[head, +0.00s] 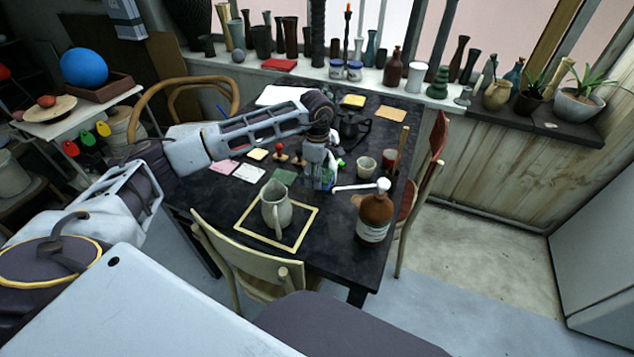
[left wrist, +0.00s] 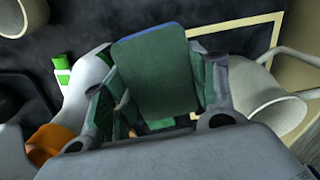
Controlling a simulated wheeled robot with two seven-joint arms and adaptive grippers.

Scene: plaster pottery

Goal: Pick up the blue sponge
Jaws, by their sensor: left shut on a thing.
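My left gripper (head: 320,180) points down over the middle of the dark table. In the left wrist view its two fingers (left wrist: 160,95) are shut on a flat block with a green face and a thin blue edge. I take this block for the blue sponge (left wrist: 152,72); its lower part is hidden by the gripper. In the head view I cannot clearly make out the block at the fingertips. A dark green flat piece (head: 284,177) shows left of the gripper. My right gripper is not in view.
A grey pitcher (head: 276,209) stands inside a yellow frame (head: 243,232) in front of the gripper. A brown pump bottle (head: 375,215) stands to the right. A cup (head: 365,167) is near the gripper. Chairs (head: 250,268) stand around the table.

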